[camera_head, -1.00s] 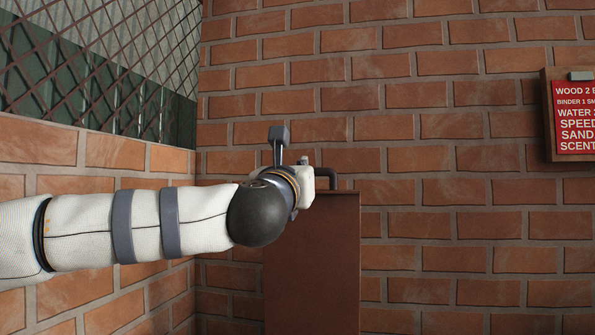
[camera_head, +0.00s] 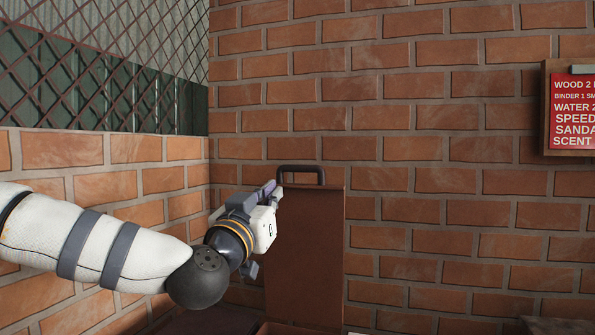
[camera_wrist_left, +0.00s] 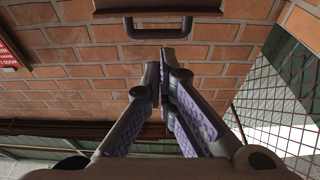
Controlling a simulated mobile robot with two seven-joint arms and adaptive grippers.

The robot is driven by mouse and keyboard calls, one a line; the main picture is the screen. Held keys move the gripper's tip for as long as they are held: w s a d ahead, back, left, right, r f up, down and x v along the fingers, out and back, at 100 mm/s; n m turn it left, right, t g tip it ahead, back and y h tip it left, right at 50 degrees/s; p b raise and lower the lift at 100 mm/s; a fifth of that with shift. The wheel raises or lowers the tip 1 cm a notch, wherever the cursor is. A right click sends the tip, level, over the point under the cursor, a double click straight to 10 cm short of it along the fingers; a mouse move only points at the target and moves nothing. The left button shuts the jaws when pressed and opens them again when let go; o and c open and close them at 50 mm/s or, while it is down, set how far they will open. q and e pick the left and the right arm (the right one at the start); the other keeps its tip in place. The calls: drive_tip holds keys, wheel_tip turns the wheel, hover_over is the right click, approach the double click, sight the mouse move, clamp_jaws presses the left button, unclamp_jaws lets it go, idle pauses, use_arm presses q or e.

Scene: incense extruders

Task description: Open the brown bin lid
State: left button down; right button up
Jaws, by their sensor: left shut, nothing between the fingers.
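The brown bin lid (camera_head: 308,255) stands upright in front of the brick wall, with its dark handle (camera_head: 302,172) at the top edge. A rim of the brown bin (camera_head: 290,329) shows at the bottom of the head view; the rest of it is out of frame. My left gripper (camera_head: 275,190) is shut and empty, just left of the lid's upper part. In the left wrist view, the lid's edge (camera_wrist_left: 155,13) and handle (camera_wrist_left: 158,33) lie beyond the closed fingertips (camera_wrist_left: 161,58), apart from them in the picture. My right gripper is not in view.
A brick wall (camera_head: 450,220) stands behind the lid. A lower brick wall (camera_head: 90,180) with mesh (camera_head: 90,70) above it is at the left. A red sign (camera_head: 574,110) hangs at the right. The space right of the lid looks clear in the upper view.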

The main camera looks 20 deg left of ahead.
sight(297, 170)
use_arm(q)
drive_tip(key=b+x, duration=0.1)
drive_tip(key=x, duration=1.1)
drive_tip(key=shift+w, duration=0.35)
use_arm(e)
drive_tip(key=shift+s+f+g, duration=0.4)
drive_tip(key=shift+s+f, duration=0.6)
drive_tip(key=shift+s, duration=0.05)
